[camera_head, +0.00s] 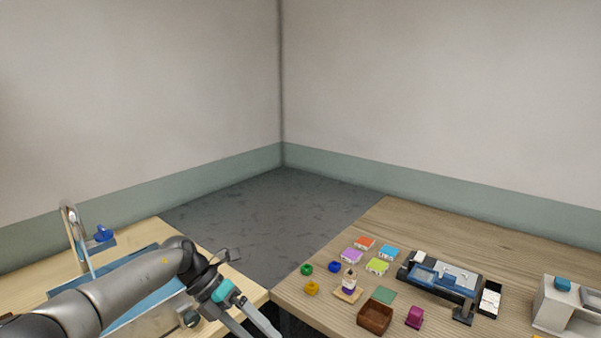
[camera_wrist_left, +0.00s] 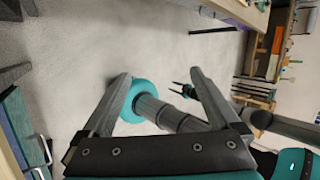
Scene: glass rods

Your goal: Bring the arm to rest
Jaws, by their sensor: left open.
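My left arm (camera_head: 92,298) comes in from the left over the sink counter. Its gripper (camera_head: 261,331) hangs at the bottom edge of the head view, near the gap between the two counters, and is partly cut off. In the left wrist view the two fingers of my left gripper (camera_wrist_left: 158,78) stand wide apart with nothing between their tips. The grey floor shows beyond them. A small dark two-pronged shape (camera_wrist_left: 184,90), perhaps my right gripper, shows farther off; its state is unclear.
The wooden table (camera_head: 395,228) on the right holds coloured blocks, a brown box (camera_head: 374,318), a magenta block (camera_head: 414,316), a dark rack device (camera_head: 440,281) and a white machine (camera_head: 566,306). A tap (camera_head: 70,222) stands by the sink at left. The floor (camera_head: 270,208) between the counters looks clear.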

